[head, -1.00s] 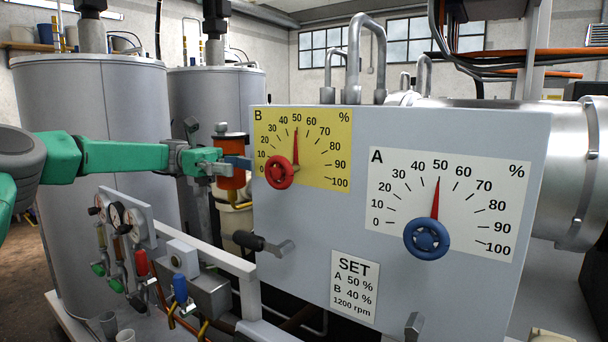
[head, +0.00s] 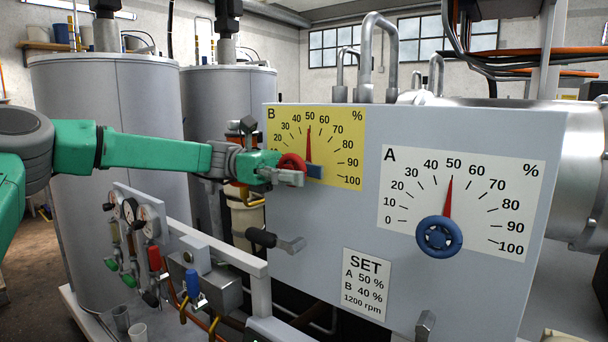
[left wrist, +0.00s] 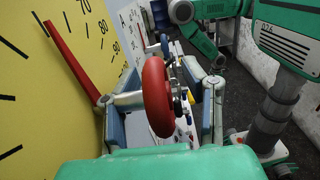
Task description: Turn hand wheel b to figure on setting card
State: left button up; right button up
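Hand wheel b (head: 291,163) is red and sits on the yellow B dial (head: 345,140). Its red pointer (head: 309,145) stands at about 50. My left gripper (head: 297,174) is at the wheel, partly covering it. In the left wrist view the red wheel rim (left wrist: 157,97) lies between the spread blue-padded fingers of the left gripper (left wrist: 162,125), with gaps showing on both sides. The setting card (head: 366,284) reads A 50 %, B 40 %, 1200 rpm.
The white A dial (head: 480,200) has a blue hand wheel (head: 438,237), its pointer near 50. A rail with gauges (head: 131,210) and valves stands at lower left, tanks (head: 110,120) behind.

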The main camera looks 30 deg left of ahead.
pick_arm(q)
jog(key=shift+d, duration=0.1)
grip_shut()
jog(key=shift+r+h+p, duration=0.3)
jog(key=shift+h+p, duration=0.2)
jog(key=shift+p, duration=0.1)
jog(key=shift+r+g+h, duration=0.1)
jog(key=shift+g+h, duration=0.2)
jog(key=shift+h, duration=0.7)
jog(key=shift+r+h, duration=0.2)
jog(key=shift+h, duration=0.3)
grip_release()
